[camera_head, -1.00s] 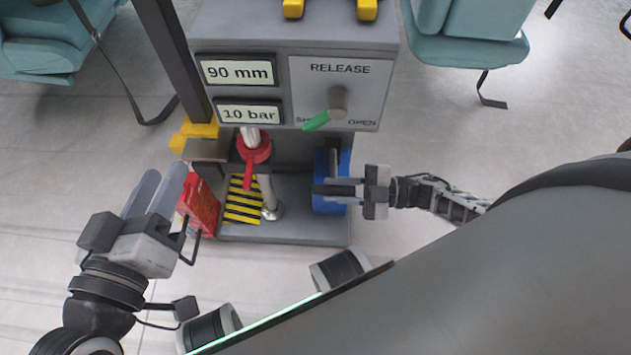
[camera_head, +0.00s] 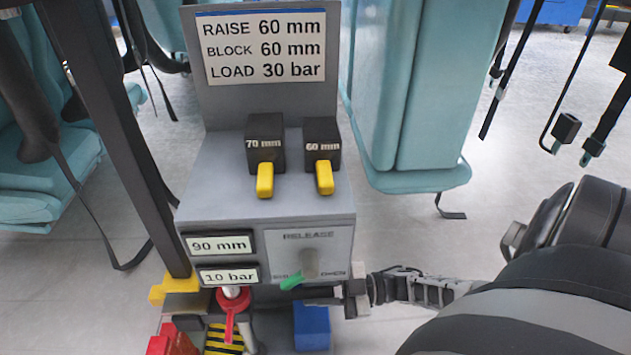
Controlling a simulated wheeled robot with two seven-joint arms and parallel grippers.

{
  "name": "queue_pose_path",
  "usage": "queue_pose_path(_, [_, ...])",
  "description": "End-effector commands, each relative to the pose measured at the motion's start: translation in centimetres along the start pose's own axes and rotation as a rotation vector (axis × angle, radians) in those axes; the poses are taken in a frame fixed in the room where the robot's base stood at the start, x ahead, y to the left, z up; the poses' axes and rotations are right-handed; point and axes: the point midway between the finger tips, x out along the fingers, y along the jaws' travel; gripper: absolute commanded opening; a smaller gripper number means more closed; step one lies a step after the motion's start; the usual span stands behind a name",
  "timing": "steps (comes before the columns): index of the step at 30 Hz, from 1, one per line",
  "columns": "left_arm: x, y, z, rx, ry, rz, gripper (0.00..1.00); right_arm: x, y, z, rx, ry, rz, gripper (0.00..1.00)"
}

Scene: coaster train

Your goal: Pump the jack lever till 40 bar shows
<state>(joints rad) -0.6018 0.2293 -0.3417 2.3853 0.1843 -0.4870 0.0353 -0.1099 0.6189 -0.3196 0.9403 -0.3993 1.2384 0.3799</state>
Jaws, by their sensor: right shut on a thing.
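The grey jack stand (camera_head: 195,190) is in front of me. Its lower display (camera_head: 228,276) reads 10 bar and its upper display (camera_head: 217,244) reads 90 mm. My right gripper (camera_head: 322,297) comes in from the right, just under the release panel. It is shut on what appears to be the jack lever, mostly hidden by the fingers. The release handle (camera_head: 309,263) points down and left with its green tip over the SHUT label. A red collar (camera_head: 233,298) sits on the jack's post below the displays. My left gripper is out of view.
A sign (camera_head: 263,47) reads RAISE 60 mm, BLOCK 60 mm, LOAD 30 bar. Black blocks marked 70 mm (camera_head: 265,141) and 60 mm (camera_head: 322,150) have yellow handles. A blue block (camera_head: 312,328) is below my right gripper. Teal seats (camera_head: 420,95) stand behind.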

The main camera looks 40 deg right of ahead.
Motion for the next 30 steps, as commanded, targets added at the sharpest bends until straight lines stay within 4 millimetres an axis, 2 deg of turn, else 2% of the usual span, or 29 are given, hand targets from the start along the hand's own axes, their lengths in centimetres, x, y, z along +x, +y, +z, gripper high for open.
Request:
queue_pose_path(1, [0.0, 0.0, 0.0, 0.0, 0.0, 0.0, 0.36, -0.3, 0.5, 0.1, -0.012, -0.008, 0.006, 0.0])
queue_pose_path(5, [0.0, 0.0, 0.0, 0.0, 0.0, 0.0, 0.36, -0.3, 0.6, 0.1, -0.014, -0.009, 0.006, 0.0])
queue_pose_path(6, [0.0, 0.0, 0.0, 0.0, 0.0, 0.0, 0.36, -0.3, 0.6, 0.1, -0.014, -0.01, 0.006, 0.24])
queue_pose_path(8, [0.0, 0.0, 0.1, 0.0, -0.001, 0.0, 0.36, -0.3, 0.6, 0.1, -0.015, -0.01, 0.006, 0.41])
queue_pose_path(9, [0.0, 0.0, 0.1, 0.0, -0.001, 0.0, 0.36, -0.3, 0.5, 0.1, -0.014, -0.009, 0.005, 0.44])
queue_pose_path(23, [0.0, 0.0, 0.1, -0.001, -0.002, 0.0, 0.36, -0.4, 0.2, 0.1, -0.007, -0.006, 0.002, 0.44])
queue_pose_path(26, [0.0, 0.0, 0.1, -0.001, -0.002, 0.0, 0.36, -1.5, 0.2, 0.2, -0.007, -0.009, 0.002, 0.44])
queue_pose_path(30, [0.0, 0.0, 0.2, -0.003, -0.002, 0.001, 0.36, -4.3, 0.2, 0.2, -0.007, -0.012, 0.002, 0.44])
